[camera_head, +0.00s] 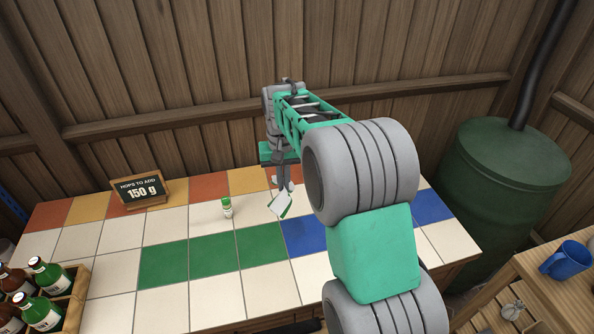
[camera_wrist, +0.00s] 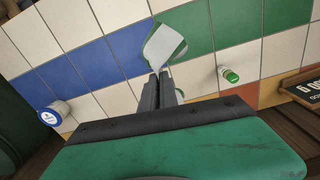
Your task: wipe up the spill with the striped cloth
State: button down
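The cloth (camera_head: 281,204) is white with a green band; it also shows in the wrist view (camera_wrist: 164,46). It hangs tilted from the tips of my gripper (camera_head: 284,187), above the tiled table. In the wrist view my gripper (camera_wrist: 159,75) has its fingers close together, with the cloth's narrow end at their tips. I cannot make out a spill for sure; my arm hides part of the table. A small pale thing, partly hidden by the fingers, shows beside them in the wrist view (camera_wrist: 180,93).
A small green-capped jar (camera_head: 227,208) stands left of the cloth. A blue-lidded jar (camera_wrist: 54,114) shows in the wrist view. A chalkboard sign (camera_head: 140,193) stands at the back left, a bottle crate (camera_head: 72,304) at the front left. A green barrel (camera_head: 505,190) and blue mug (camera_head: 567,260) are right.

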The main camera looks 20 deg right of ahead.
jog(key=w+d+f+m+p, duration=0.1)
jog(key=w+d+f+m, duration=0.2)
jog(key=w+d+f, duration=0.65)
jog(key=f+b, duration=0.1)
jog(key=f, duration=0.1)
jog(key=f+b, duration=0.2)
jog(key=f, duration=0.1)
jog(key=f+b, duration=0.2)
jog(key=f, duration=0.1)
jog(key=shift+w+a+f, duration=0.2)
jog(key=shift+w, duration=0.1)
jog(key=shift+r, duration=0.1)
jog(key=c, duration=0.6)
grip_release()
